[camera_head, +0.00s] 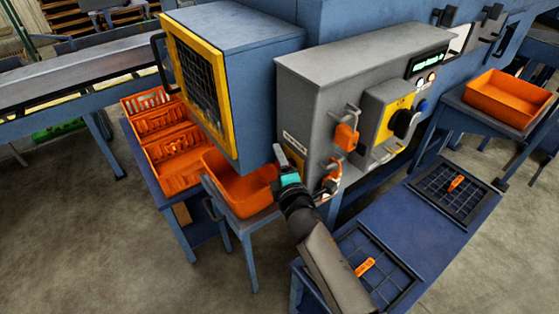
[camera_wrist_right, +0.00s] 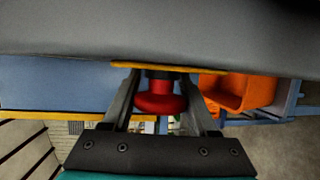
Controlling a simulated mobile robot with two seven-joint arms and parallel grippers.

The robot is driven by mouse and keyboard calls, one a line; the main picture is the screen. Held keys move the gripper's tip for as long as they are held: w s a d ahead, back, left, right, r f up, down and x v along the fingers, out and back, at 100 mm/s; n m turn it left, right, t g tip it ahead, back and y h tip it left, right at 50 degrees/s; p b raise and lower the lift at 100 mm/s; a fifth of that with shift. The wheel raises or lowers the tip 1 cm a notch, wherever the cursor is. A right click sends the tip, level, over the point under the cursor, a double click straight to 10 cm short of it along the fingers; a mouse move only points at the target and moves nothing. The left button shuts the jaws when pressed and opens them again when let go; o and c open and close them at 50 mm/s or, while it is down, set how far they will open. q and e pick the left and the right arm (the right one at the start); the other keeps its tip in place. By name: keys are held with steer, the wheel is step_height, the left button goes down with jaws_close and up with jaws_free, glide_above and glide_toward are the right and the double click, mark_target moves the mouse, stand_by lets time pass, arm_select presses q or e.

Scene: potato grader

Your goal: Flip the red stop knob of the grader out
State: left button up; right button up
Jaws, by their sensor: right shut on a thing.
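The red stop knob (camera_wrist_right: 160,101) shows in the right wrist view, on a short stem under a yellow plate (camera_wrist_right: 168,67) at the grey housing. My right gripper (camera_wrist_right: 162,84) has one finger on each side of the knob and is shut on it. In the head view my right gripper (camera_head: 281,156) is at the lower left edge of the grader's grey control cabinet (camera_head: 316,88), and the knob is hidden there. My left gripper is in neither view.
An orange bin (camera_head: 236,188) stands left of my right gripper. An orange lever switch (camera_head: 345,137) and a yellow switch panel (camera_head: 388,115) stick out of the cabinet close by. A blue table (camera_head: 425,232) with two black grid trays lies at the lower right.

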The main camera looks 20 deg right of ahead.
jaws_close()
steer(key=shift+s+a+f, duration=0.1)
steer(key=shift+s+a, duration=0.15)
steer(key=shift+a, duration=0.45)
steer(key=o, duration=0.9)
jaws_free()
steer(key=shift+s, duration=0.1)
steer(key=shift+s+a+r+b, duration=0.15)
steer(key=shift+s+r, duration=0.25)
steer(key=shift+s, duration=2.1)
steer(key=shift+s+a+r+b, duration=0.15)
steer(key=shift+s+r, duration=0.25)
steer(key=shift+s, duration=2.05)
steer(key=shift+s+a+r+b, duration=0.15)
steer(key=shift+s+r, duration=0.25)
steer(key=shift+s, duration=2.1)
steer(key=shift+d+f, duration=0.1)
steer(key=shift+f, duration=0.05)
